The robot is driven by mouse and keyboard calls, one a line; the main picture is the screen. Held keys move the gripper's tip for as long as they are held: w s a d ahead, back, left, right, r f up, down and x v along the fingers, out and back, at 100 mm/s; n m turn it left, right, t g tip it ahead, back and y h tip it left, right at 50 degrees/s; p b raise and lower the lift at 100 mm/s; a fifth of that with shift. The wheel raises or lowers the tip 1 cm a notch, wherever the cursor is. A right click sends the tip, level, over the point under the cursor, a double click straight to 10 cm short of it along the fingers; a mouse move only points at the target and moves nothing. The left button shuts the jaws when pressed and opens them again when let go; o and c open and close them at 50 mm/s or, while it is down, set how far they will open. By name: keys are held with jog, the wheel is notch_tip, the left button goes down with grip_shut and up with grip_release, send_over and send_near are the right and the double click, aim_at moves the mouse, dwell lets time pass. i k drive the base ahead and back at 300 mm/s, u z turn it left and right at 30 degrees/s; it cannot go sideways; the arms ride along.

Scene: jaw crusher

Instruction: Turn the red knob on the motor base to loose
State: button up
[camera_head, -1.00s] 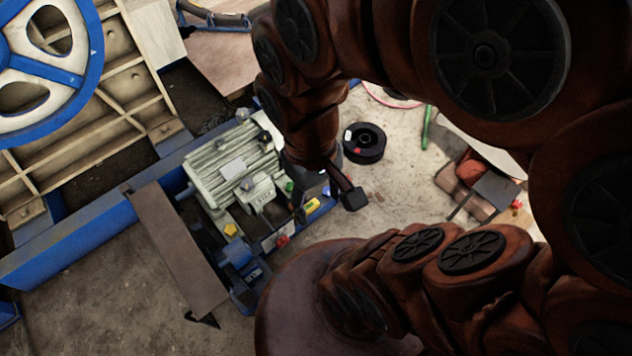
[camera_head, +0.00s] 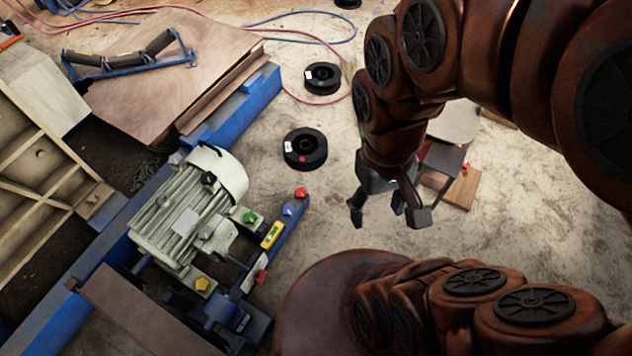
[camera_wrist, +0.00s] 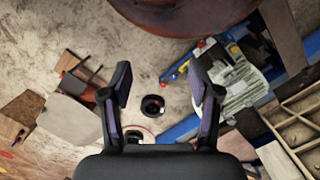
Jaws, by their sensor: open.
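A grey finned motor (camera_head: 185,210) sits on a blue base at left in the head view. A blue rail along its right side carries coloured knobs. One red knob (camera_head: 301,193) is at the rail's far end and another red knob (camera_head: 261,277) is nearer the front. Green, blue and yellow knobs show around the motor. My gripper (camera_head: 390,207) is open and empty, to the right of the rail and apart from it. In the wrist view my gripper (camera_wrist: 160,82) shows spread fingers, with the motor (camera_wrist: 240,83) beyond the right finger.
Two black spools (camera_head: 305,149) (camera_head: 323,78) lie on the floor behind the rail. A wooden board (camera_head: 165,75) is at the back left, with red and blue hoses behind it. Wooden pieces (camera_head: 460,190) lie right of my gripper. Floor between rail and gripper is clear.

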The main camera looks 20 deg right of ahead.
aim_at(300, 192)
jog(key=u, duration=0.5)
jog(key=k, duration=1.25)
jog(key=z, duration=0.35)
jog(key=i, duration=1.85)
jog(key=u, duration=0.8)
